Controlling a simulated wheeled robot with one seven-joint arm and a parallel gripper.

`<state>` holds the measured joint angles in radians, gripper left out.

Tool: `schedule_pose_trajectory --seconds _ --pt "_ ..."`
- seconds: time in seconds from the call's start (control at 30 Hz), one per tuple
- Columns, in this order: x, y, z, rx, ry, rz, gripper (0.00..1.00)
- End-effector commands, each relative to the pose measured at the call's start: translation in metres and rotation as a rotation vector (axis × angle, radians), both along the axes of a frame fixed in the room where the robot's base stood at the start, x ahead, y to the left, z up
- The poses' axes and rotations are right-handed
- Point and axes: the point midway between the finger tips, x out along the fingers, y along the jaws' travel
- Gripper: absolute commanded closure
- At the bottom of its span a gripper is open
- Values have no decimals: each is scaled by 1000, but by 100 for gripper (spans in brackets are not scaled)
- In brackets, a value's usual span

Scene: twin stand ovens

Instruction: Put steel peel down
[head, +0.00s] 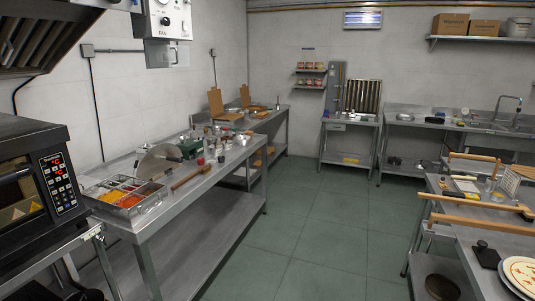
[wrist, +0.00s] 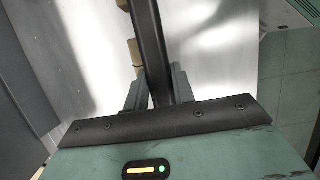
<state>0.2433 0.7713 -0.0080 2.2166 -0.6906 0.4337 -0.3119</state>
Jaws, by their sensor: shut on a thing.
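My gripper (wrist: 158,88) shows in the wrist view, its two grey fingers closed on a long dark bar (wrist: 148,45). I take this bar for the handle of the steel peel; it runs up out of the top of the picture, and its far end is not seen there. My gripper and the bar do not show in the head view. A shiny, tilted steel disc (head: 158,160) is on the left steel table (head: 175,207) in the head view; I cannot tell whether it belongs to the peel. A bright steel surface (wrist: 215,50) lies behind the bar in the wrist view.
A tray of toppings (head: 128,198) and a brown wooden-handled tool (head: 190,178) are on the left table. A black oven (head: 30,170) stands at the near left. The right table (head: 460,250) holds long wooden handles (head: 480,203) and a pizza plate (head: 520,275). Green floor (head: 300,240) lies clear between.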

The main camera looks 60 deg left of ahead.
Motion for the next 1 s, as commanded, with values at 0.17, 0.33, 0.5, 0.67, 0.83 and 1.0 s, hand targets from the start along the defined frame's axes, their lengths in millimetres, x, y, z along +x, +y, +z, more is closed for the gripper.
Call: schedule_pose_trajectory --seconds 0.17,0.33,0.5,0.67,0.83,1.0 --pt "-1 -1 -15 -1 2 -2 100" --pt "-1 -1 -14 -1 2 -2 100" --pt "-1 -1 -16 0 1 -2 100" --pt "-1 -1 -28 -1 2 -2 100" --pt "0 0 -45 0 0 -1 100" --pt "0 -1 -51 0 0 -1 100"
